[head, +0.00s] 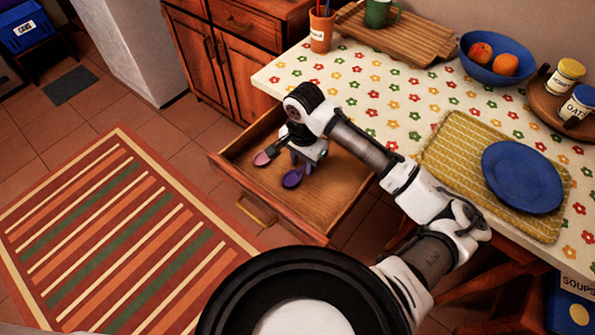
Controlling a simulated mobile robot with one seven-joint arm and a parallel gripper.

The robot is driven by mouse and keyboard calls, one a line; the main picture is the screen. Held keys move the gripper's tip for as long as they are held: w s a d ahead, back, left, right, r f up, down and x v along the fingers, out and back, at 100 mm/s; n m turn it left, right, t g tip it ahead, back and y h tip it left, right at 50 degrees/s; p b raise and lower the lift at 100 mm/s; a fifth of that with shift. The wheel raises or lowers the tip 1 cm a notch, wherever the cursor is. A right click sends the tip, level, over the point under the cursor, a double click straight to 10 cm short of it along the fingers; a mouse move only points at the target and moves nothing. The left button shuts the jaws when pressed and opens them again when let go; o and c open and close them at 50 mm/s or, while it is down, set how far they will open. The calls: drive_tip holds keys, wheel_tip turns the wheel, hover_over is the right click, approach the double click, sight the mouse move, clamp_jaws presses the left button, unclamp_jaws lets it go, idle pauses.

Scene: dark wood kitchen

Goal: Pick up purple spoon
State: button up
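The purple spoon (292,179) lies in the open wooden drawer (340,190), with its bowl toward the front. A pinkish spoon (262,158) lies to its left in the same drawer. My gripper (293,154) reaches down into the drawer, above and behind the spoon bowls. My gripper and wrist hide much of the spoons' handles. The fingers are small and dark in this view, so I cannot tell whether they are open or shut, or whether they touch a spoon.
A striped rug (110,240) covers the open floor at left.

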drive_tip(key=shift+c, duration=0.2)
clamp_jaws()
drive_tip(key=shift+r, duration=0.15)
